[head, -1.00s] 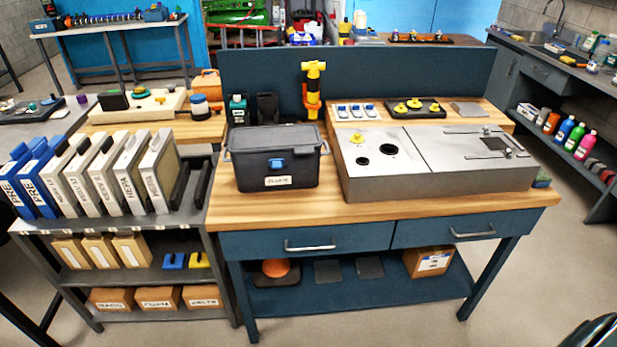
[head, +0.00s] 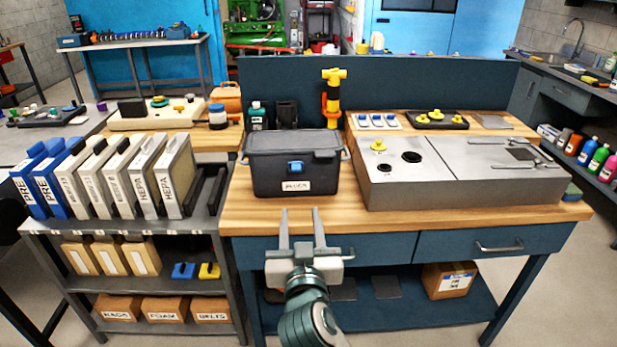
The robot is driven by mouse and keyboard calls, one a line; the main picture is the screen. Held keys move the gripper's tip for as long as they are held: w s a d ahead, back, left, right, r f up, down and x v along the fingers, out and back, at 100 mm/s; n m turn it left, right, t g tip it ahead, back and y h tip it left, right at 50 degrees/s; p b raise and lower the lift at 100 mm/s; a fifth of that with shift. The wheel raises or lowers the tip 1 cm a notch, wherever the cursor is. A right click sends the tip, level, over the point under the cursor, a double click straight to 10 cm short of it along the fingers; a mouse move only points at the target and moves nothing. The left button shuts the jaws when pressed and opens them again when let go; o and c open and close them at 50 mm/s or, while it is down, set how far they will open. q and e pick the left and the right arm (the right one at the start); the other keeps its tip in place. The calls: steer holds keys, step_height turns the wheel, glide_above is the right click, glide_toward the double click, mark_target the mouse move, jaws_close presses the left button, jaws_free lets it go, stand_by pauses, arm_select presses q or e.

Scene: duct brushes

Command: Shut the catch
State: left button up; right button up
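A dark grey lidded box (head: 292,163) stands on the wooden bench top, with a blue catch (head: 295,167) on its front face above a white label. The lid looks closed; whether the catch is fastened is too small to tell. My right gripper (head: 302,212) is in front of the bench's near edge, below and in front of the box. Its two fingers point toward the box and are spread apart with nothing between them. My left gripper is not in view.
A metal housing (head: 480,185) with round holes and a yellow knob stands right of the box. A rack of upright filters (head: 120,175) is at the left. A yellow-and-orange tool (head: 333,97) stands behind the box. Bare bench top (head: 400,220) lies along the front edge.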

steer(key=shift+w, duration=0.15)
steer(key=p, duration=0.2)
glide_toward(296, 170)
steer(key=w, duration=0.3)
steer(key=w+p, duration=0.1)
steer(key=w, duration=0.2)
steer(key=shift+w, duration=0.3)
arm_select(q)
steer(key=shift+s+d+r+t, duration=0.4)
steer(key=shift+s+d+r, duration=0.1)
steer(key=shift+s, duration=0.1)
arm_select(e)
steer(key=shift+w+a, duration=0.1)
steer(key=shift+w, duration=0.7)
jaws_close()
